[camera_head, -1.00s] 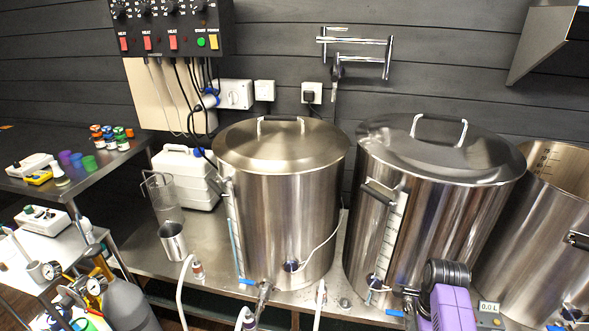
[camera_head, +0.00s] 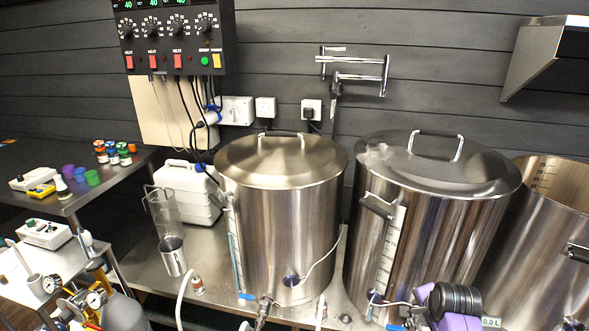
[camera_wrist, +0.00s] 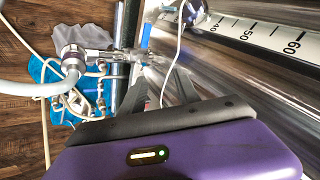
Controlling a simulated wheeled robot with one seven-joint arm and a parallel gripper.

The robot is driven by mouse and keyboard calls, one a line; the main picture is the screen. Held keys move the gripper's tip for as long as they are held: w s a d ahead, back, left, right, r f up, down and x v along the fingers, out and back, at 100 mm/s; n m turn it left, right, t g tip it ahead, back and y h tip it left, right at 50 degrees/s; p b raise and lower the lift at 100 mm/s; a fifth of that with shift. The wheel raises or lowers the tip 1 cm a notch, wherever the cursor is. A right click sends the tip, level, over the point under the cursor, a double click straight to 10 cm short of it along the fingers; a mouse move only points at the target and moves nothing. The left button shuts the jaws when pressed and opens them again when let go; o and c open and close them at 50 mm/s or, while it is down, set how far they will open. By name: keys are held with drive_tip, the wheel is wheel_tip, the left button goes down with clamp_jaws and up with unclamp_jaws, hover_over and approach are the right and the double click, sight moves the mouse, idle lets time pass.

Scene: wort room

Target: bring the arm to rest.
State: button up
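My arm (camera_head: 450,308) shows at the bottom right of the head view as a purple link with a black ribbed joint, low in front of the right lidded kettle. The head view does not show my fingers clearly. In the wrist view my gripper (camera_wrist: 158,88) has two dark grey fingers standing apart, with nothing held between them. A steel kettle wall with a scale strip (camera_wrist: 262,35) lies close beyond them, and a steel valve with a hose (camera_wrist: 75,62) is to their left. I cannot tell whether a finger touches the kettle.
Two lidded steel kettles (camera_head: 285,215) (camera_head: 445,235) and an open one (camera_head: 550,235) stand on a steel bench (camera_head: 140,262). Hoses and valves line its front. A wall pot-filler (camera_head: 355,75) hangs above. At left are a dark table (camera_head: 30,160) and gas gauges (camera_head: 95,298).

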drive_tip(key=s+a+r+n+t, duration=0.3)
drive_tip(key=s+a+r+n, duration=0.1)
drive_tip(key=s, duration=1.2)
drive_tip(key=s+a+r+n+t+y, duration=0.1)
drive_tip(key=s+a+r+n, duration=0.4)
drive_tip(key=s, duration=1.1)
drive_tip(key=s+a+r+n+t, duration=0.4)
drive_tip(key=s+r, duration=0.4)
drive_tip(key=s, duration=0.8)
drive_tip(key=shift+s+a+n+t+y, duration=0.35)
drive_tip(key=shift+a+n, duration=0.35)
drive_tip(key=shift+n, duration=0.3)
